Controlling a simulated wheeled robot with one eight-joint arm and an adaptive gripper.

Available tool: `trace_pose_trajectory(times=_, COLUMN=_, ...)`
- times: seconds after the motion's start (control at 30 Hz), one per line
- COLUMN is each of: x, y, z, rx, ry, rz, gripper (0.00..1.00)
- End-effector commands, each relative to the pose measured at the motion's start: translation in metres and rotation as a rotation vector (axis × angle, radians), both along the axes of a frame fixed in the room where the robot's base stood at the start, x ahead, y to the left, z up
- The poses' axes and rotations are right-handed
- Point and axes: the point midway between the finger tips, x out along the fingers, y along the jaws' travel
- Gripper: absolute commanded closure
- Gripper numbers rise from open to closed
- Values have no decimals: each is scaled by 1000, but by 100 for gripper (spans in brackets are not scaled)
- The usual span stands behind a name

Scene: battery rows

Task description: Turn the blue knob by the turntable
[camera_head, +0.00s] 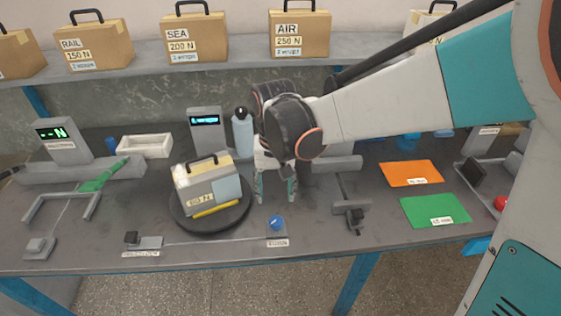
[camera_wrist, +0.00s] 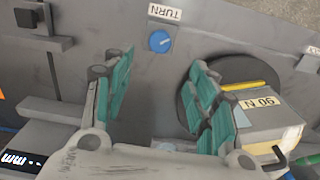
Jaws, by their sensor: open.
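The blue knob (camera_head: 275,222) sits on the dark table top near its front edge, to the right of the turntable (camera_head: 183,226). In the wrist view the knob (camera_wrist: 159,41) has a light pointer mark and lies beside a label reading TURN (camera_wrist: 165,13). My gripper (camera_head: 276,197) points down behind the knob, to the right of the turntable. Its teal fingers (camera_wrist: 160,97) are spread apart with nothing between them. The knob shows beyond the fingertips, apart from them. A grey box with a black handle (camera_head: 207,188) and a yellow strip rests on the turntable.
A black-knobbed slider (camera_head: 131,238) stands left of the knob. A grey clamp-like fixture (camera_head: 352,214) stands to the right, then orange (camera_head: 411,173) and green (camera_head: 435,210) mats. A display post (camera_head: 206,128) and a bottle (camera_head: 242,132) stand behind. Cardboard cases (camera_head: 299,35) line the shelf.

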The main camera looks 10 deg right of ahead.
Motion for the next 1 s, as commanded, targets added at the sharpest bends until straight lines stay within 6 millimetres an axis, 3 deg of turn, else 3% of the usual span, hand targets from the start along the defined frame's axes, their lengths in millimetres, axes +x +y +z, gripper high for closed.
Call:
trace_pose_trajectory(times=0.3, x=-2, y=0, z=19, rx=0, ry=1, rz=318, gripper=47)
trace_pose_trajectory(times=0.57, x=-4, y=0, z=14, rx=0, ry=1, rz=486, gripper=47)
trace_pose_trajectory(times=0.77, x=-3, y=0, z=-12, rx=0, ry=1, rz=488, gripper=47)
trace_pose_trajectory(times=1.0, x=-3, y=0, z=-60, rx=0, ry=1, rz=487, gripper=47)
